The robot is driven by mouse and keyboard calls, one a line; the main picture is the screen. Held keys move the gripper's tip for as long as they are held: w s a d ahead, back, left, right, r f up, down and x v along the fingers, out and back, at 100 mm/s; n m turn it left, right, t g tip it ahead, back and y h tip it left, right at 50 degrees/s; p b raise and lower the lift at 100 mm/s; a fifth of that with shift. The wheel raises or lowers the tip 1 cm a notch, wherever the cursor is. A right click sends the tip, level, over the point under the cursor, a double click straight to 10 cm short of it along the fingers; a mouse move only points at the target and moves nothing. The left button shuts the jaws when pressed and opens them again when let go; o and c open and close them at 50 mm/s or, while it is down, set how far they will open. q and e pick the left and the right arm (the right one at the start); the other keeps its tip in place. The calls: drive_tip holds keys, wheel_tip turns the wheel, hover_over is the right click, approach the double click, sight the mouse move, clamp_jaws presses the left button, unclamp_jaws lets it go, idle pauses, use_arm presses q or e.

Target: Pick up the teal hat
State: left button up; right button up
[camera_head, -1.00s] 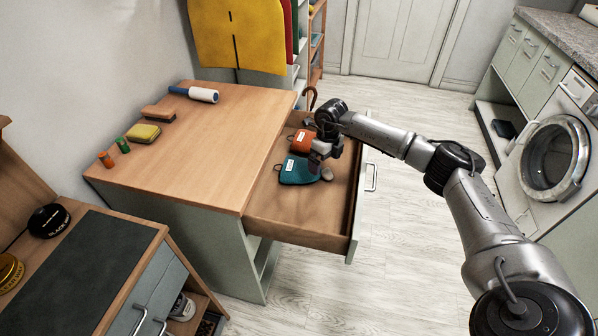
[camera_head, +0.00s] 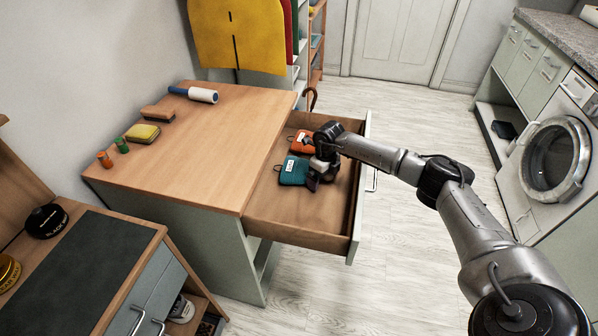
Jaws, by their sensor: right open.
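The teal hat (camera_head: 293,171) lies in the open wooden drawer (camera_head: 300,212), with a small white label on it. An orange item (camera_head: 300,141), also with a white label, lies just behind it in the drawer. My right gripper (camera_head: 313,182) is open and low in the drawer, at the right edge of the teal hat. The gripper and wrist hide part of the hat's right side, and I cannot tell whether the fingers touch it. My left gripper is not in view.
The drawer's front panel (camera_head: 358,205) and side walls stand around the gripper. The front part of the drawer is clear. On the wooden top (camera_head: 215,140) lie a lint roller (camera_head: 203,95), a brush (camera_head: 158,113), a yellow sponge (camera_head: 143,134) and two small spools.

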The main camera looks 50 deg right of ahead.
drive_tip(key=c, duration=1.5)
drive_tip(key=shift+r, duration=0.1)
